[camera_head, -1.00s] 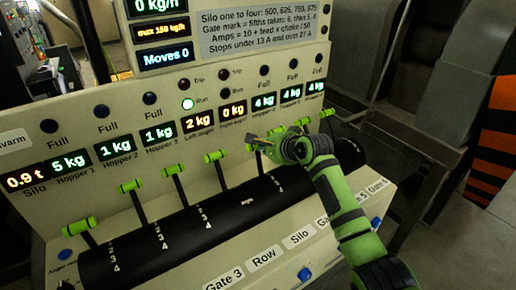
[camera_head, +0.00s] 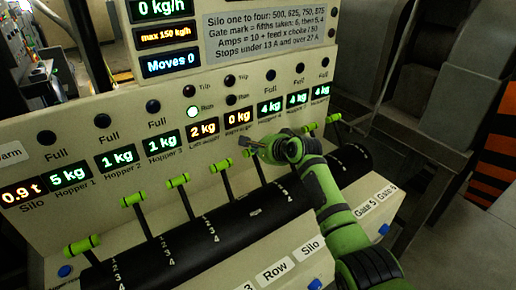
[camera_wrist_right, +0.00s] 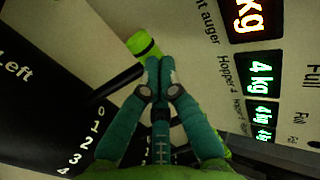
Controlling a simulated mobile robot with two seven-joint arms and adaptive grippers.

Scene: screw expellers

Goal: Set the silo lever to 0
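A row of levers with green handles stands along a black drum on the panel. The "Silo" label (camera_head: 311,248) is on the drum's front ledge. I cannot tell for sure which lever belongs to it. My right gripper (camera_head: 250,144) is at the lever row, in front of the panel below the "0 kg" display. It hides a handle whose dark shaft shows under it. In the wrist view, my right gripper (camera_wrist_right: 159,65) has its fingertips together, close beside a green lever handle (camera_wrist_right: 143,45). I cannot tell if they touch. My left gripper is out of view.
Other green handles (camera_head: 220,165) stand to the left, and more (camera_head: 309,127) to the right, close to my right arm. The drum (camera_head: 175,250) carries number scales. The displays (camera_head: 164,65) show "Moves 0" and several weights.

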